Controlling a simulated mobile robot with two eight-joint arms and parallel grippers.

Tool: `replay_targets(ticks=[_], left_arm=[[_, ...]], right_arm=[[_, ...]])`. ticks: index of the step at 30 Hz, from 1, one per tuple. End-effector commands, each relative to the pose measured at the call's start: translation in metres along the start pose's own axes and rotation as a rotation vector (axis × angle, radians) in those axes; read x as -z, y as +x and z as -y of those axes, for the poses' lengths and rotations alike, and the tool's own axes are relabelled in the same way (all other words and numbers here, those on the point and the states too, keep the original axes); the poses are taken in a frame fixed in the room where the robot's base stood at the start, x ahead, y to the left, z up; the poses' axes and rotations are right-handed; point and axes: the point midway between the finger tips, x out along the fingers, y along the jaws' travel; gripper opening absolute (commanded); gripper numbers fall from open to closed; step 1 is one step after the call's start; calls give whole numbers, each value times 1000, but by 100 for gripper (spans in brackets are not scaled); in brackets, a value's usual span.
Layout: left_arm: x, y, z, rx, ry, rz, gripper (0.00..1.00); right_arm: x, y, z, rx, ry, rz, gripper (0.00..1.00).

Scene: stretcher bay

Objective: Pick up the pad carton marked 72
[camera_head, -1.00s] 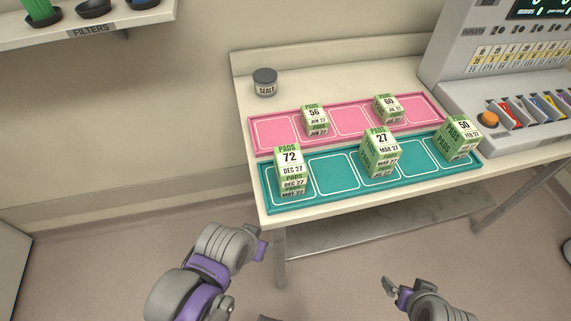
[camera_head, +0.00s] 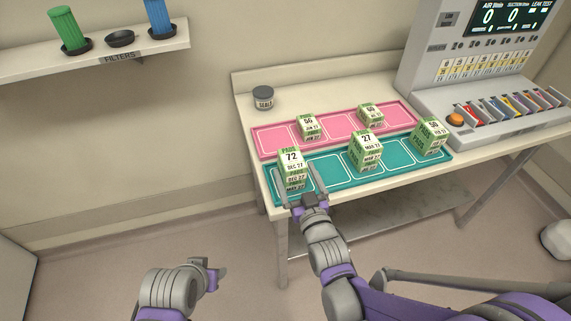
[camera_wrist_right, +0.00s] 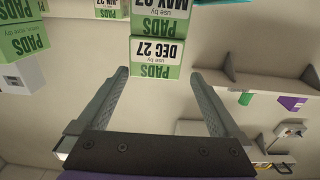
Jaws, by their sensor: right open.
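The green and white pad carton marked 72 (camera_head: 291,157) sits on top of another pad carton (camera_head: 295,186) at the left end of the teal tray (camera_head: 332,171). Its DEC 27 face shows upside down in the right wrist view (camera_wrist_right: 160,53), with the MAY 27 carton (camera_wrist_right: 157,22) beyond it. My right gripper (camera_head: 298,174) is open, its fingers on either side of the stack's near face. In the wrist view the carton's near end lies between the fingertips (camera_wrist_right: 158,72), with a gap on each side. My left gripper (camera_head: 212,272) is low, away from the table; its jaws are unclear.
Cartons marked 27 (camera_head: 366,147) and 50 (camera_head: 430,134) stand farther right on the teal tray. The pink tray (camera_head: 340,124) behind holds two smaller cartons. A machine (camera_head: 465,85) fills the table's right end.

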Motion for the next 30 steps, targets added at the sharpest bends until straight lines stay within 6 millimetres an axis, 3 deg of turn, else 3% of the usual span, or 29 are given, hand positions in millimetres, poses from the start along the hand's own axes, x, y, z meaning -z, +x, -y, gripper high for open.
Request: replay_targets(ticks=[3,11,19,29,30], left_arm=[[3,-3,0,0,0,-2,50],[6,-6,0,0,0,-5,50],[15,-16,0,0,0,-13,50],[15,-16,0,0,0,-13,50],[15,-16,0,0,0,-13,50]], right_arm=[[1,21,-1,0,0,1,100],[1,43,-2,-1,0,2,100],[2,81,-7,-1,0,1,100],[0,88,-6,0,0,2,100],[0,88,-6,0,0,2,93]])
